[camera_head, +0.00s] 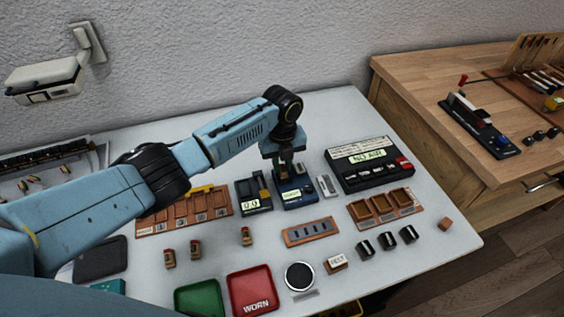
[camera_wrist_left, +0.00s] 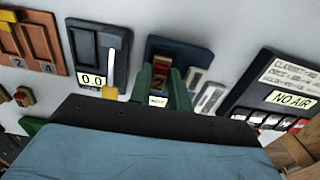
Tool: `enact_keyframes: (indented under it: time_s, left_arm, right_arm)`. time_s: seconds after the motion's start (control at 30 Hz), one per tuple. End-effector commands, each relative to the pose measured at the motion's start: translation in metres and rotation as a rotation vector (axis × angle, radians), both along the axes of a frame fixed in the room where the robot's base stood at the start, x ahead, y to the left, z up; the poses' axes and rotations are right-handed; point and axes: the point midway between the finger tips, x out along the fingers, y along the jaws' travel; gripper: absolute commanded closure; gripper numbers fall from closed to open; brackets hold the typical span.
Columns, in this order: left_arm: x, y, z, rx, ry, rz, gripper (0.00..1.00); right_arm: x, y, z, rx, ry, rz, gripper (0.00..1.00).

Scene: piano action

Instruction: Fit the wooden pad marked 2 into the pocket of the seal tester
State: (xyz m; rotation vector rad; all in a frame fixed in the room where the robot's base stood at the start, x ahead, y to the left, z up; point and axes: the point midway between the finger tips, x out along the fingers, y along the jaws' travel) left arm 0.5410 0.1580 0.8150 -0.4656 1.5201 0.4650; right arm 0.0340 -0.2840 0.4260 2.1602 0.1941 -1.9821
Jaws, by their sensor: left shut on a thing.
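My left gripper (camera_head: 287,170) comes in from the left and points down over a small blue device (camera_head: 297,193) with a lit display, which looks like the seal tester. In the left wrist view the green fingers of the left gripper (camera_wrist_left: 161,84) are shut on a small wooden pad with red on it (camera_wrist_left: 162,66). The pad is at the blue device (camera_wrist_left: 190,52); I cannot tell whether it sits in the pocket or just above it. No number is readable on the pad. The fingers hide the pocket. My right gripper is not in view.
A grey gauge reading 0.0 (camera_head: 253,195) stands close left of the blue device. A black console reading NO AIR (camera_head: 370,165) stands to the right. A numbered wooden rack (camera_head: 147,226) lies left. Green (camera_head: 198,299) and red WORN (camera_head: 251,290) trays lie in front, with loose pads behind.

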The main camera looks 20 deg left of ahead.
Motion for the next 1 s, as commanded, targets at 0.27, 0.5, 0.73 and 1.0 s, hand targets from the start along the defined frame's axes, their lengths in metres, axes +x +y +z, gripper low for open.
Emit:
enact_keyframes:
  time_s: [0.27, 0.5, 0.73, 1.0]
  left_arm:
    - [0.0000, -0.0002, -0.0011, 0.000, 0.000, 0.000, 1.00]
    - [0.0003, -0.0006, -0.0049, -0.001, -0.001, -0.001, 1.00]
    - [0.0002, -0.0005, -0.0053, -0.001, -0.001, -0.001, 1.00]
    - [0.0002, -0.0003, -0.0052, -0.001, -0.001, 0.000, 1.00]
  right_arm:
    - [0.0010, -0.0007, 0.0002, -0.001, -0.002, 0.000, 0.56]
    - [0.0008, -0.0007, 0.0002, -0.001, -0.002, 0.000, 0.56]
    - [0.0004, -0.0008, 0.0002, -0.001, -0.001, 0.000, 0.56]
    - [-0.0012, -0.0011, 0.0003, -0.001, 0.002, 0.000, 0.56]
